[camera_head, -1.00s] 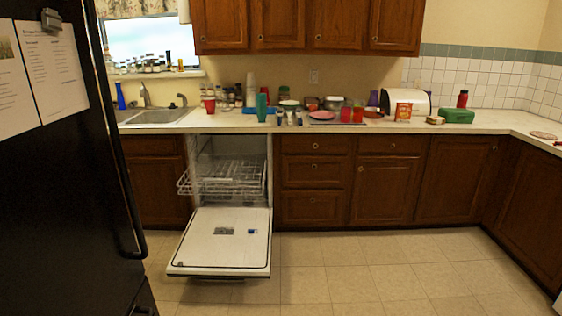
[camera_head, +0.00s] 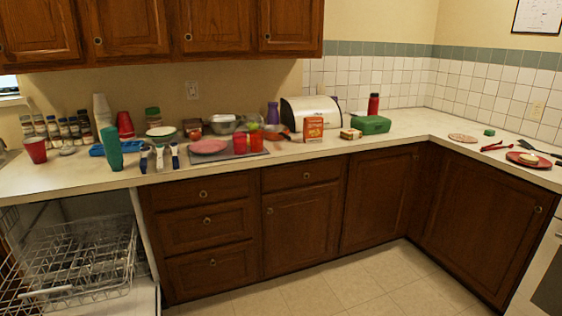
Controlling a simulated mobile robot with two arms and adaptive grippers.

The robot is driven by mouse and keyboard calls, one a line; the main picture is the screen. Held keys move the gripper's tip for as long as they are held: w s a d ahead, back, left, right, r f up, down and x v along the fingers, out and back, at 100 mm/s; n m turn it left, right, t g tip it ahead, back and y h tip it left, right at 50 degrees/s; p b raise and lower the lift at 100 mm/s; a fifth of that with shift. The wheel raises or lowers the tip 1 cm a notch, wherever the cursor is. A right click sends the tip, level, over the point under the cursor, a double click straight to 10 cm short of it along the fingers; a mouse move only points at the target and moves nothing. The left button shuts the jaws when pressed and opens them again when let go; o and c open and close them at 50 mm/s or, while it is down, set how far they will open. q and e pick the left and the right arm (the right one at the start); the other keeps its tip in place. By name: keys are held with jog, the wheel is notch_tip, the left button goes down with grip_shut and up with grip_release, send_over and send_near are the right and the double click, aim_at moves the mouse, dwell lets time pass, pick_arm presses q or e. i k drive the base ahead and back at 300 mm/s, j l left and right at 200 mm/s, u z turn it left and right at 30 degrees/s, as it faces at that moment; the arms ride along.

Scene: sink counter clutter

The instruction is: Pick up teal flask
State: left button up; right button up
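A teal flask (camera_head: 112,148) stands upright on the counter (camera_head: 70,178), near its front edge at the left, above the open dishwasher. It is in front of a blue tray (camera_head: 97,150) and to the left of several light-and-dark-handled items. No gripper touches it. Neither of my grippers shows in the head view.
The open dishwasher's wire rack (camera_head: 80,255) juts out below the flask. A red cup (camera_head: 36,150) and spice jars (camera_head: 62,130) stand left; a pink plate (camera_head: 208,146) lies right. Upper cabinets (camera_head: 130,32) overhang the counter. Floor (camera_head: 350,280) ahead is clear.

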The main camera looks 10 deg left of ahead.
aim_at(110, 135)
jog(key=i+l+u, duration=0.1)
jog(key=i, duration=0.45)
jog(key=i+l+u, duration=0.15)
jog(key=i, duration=0.4)
jog(key=i+l+u, duration=0.1)
jog(key=i, duration=0.4)
